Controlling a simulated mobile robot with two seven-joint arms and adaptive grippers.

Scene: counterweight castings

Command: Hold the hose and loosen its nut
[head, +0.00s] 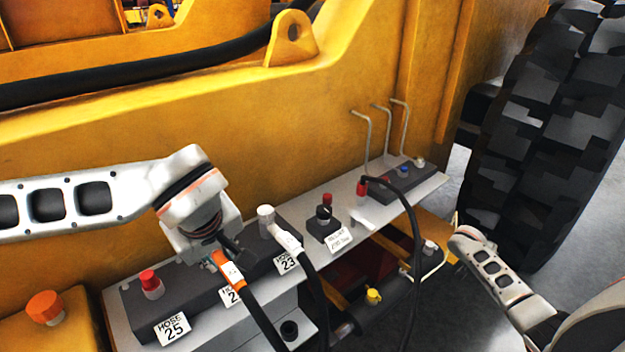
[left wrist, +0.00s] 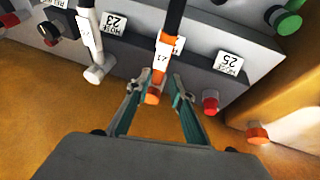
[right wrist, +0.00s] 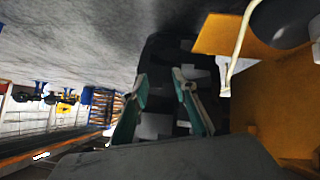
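A black hose (head: 259,315) with an orange and white end fitting (head: 230,268) rises from the dark block between the labels for 25 and 23. Its own label (head: 231,296) is partly hidden. In the left wrist view the orange fitting (left wrist: 153,96) lies between the fingers of my left gripper (left wrist: 154,82). The fingers are open, with a gap to the fitting on each side. In the head view this gripper (head: 222,256) is at the fitting. My right gripper (right wrist: 160,80) is open and empty, away from the hoses. I cannot tell which orange part is the nut.
A white-ended hose (head: 287,238) stands by label 23 (head: 288,262). A red cap (head: 149,280) stands by label 25 (head: 172,328). An orange knob (head: 45,307) is at left. A red-ended hose (head: 362,187) and bent rods (head: 367,140) are farther right. A large tyre (head: 545,130) stands at right.

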